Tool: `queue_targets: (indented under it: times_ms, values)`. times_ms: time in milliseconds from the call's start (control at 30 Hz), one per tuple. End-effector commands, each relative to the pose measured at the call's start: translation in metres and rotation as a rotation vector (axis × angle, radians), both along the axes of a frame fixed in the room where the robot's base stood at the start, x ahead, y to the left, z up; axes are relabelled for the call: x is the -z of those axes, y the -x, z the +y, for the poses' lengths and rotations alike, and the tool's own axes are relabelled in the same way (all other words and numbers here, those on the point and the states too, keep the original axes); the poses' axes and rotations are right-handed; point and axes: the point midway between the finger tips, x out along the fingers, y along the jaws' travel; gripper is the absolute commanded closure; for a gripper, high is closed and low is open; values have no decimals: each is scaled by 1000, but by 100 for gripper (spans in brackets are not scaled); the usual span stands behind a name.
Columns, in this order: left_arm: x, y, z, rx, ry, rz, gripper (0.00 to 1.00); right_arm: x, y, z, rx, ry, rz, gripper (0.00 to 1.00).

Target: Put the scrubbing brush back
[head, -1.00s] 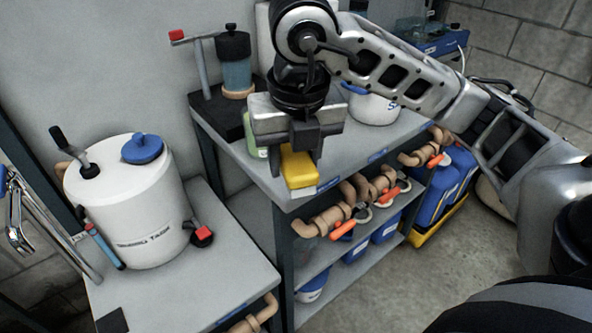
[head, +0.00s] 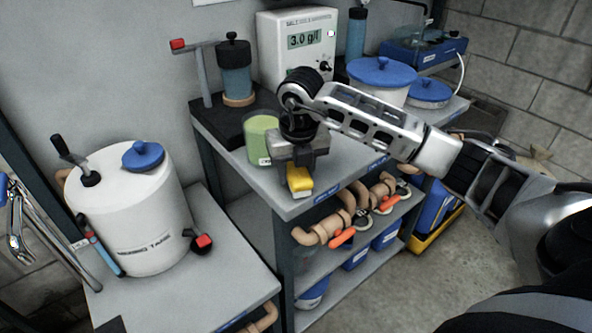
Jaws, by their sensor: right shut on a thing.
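My right gripper (head: 297,162) is shut on a yellow block with a pale underside, which I take to be the scrubbing brush (head: 300,181). The jaws hide its upper part. The brush is at the near left end of the grey shelf unit's top (head: 345,172), close to its front edge. I cannot tell whether it touches the top. A green cylinder (head: 262,136) stands just left of the gripper. My left gripper is not in view.
A salt meter (head: 296,45), a white tub with a blue lid (head: 380,80) and a dark stand with a cylinder (head: 234,70) line the back of the shelf top. A white tank (head: 135,225) stands on the left bench.

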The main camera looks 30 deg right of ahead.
Motion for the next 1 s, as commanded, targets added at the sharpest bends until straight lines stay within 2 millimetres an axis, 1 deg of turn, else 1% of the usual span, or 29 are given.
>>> queue_targets:
  times_ms: [100,333,467,500,533,567,833,900,967,1000]
  values:
    - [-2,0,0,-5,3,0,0,8,0,0,1,0,-1,81]
    - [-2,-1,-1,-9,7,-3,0,9,-1,0,1,0,-3,81]
    - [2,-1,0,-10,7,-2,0,13,0,0,1,0,-3,81]
    - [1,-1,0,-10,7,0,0,12,0,0,1,0,-3,51]
    - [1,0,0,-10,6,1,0,12,0,0,1,0,-3,43]
    - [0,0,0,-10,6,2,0,11,0,0,1,0,-3,38]
    - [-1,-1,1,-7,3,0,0,10,0,0,1,0,-3,38]
    - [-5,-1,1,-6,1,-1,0,6,0,0,1,0,-3,38]
    - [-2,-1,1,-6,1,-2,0,2,0,0,1,0,-6,38]
    - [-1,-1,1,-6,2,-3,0,-3,0,1,1,0,-9,38]
